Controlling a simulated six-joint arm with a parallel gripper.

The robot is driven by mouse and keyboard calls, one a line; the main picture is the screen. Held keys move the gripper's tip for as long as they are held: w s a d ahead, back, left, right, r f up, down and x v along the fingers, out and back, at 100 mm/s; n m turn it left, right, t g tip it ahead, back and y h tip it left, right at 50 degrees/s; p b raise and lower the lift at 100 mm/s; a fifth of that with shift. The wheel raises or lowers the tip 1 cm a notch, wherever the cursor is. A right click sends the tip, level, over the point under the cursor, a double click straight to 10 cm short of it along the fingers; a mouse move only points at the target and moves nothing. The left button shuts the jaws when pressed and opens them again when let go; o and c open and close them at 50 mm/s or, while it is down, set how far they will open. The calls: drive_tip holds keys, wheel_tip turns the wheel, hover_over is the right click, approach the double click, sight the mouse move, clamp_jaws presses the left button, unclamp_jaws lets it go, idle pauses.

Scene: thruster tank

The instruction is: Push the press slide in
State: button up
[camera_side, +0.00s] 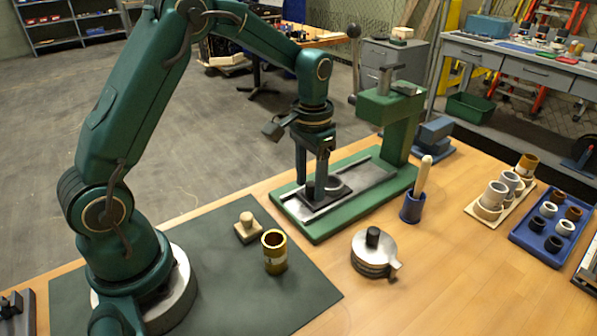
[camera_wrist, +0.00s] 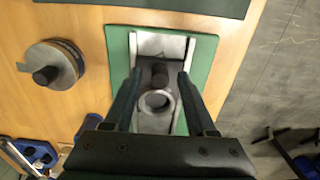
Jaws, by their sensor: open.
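The press (camera_side: 390,120) is green, with a column and a flat base holding pale metal rails. Its dark slide (camera_side: 316,202) sits at the outer end of the rails, away from the column. The slide carries a black knob and a silver ring; in the wrist view the knob (camera_wrist: 159,74) and ring (camera_wrist: 157,101) show on it. My gripper (camera_side: 312,186) is low over the slide, pointing down. In the wrist view its fingers (camera_wrist: 160,76) are open, one on each side of the knob, with visible gaps. Whether they touch the slide I cannot tell.
A round metal fixture with a black knob (camera_side: 373,254) stands in front of the press. A blue cup with a wooden-handled tool (camera_side: 412,208) is beside the base. A brass cylinder (camera_side: 274,252) and a wooden knobbed block (camera_side: 247,228) stand on the dark mat (camera_side: 215,295).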

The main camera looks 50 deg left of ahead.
clamp_jaws()
drive_tip(key=shift+r, duration=0.1)
idle(1.2)
